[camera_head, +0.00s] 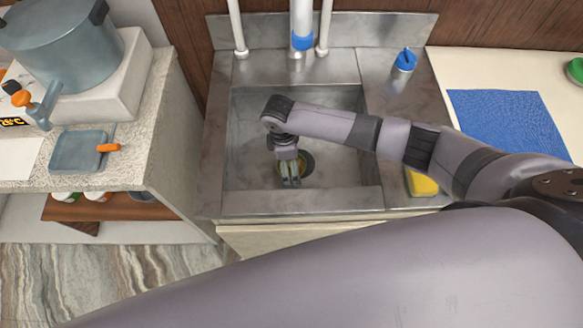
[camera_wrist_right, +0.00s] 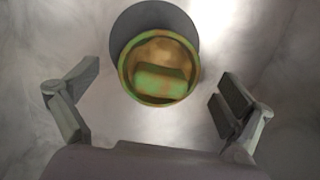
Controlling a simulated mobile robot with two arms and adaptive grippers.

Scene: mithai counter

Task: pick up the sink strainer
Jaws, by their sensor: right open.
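The sink strainer (camera_wrist_right: 159,67) is a round greenish-gold cup with a raised block in its middle. In the right wrist view it lies over the dark drain hole (camera_wrist_right: 130,22), overlapping its lower right part. In the head view the strainer (camera_head: 279,168) is partly hidden behind my right gripper (camera_head: 290,181), which reaches down into the sink basin. In the right wrist view my right gripper's fingers (camera_wrist_right: 155,100) are open, one on each side, with the strainer between and slightly ahead of them, not touching it. My left gripper is not in view.
The steel sink basin (camera_head: 345,105) has walls all round the gripper. A faucet (camera_head: 302,35) stands at its back. A blue-capped bottle (camera_head: 402,66) and a yellow sponge (camera_head: 421,184) are on the right ledge. A blue cloth (camera_head: 508,122) lies on the right counter.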

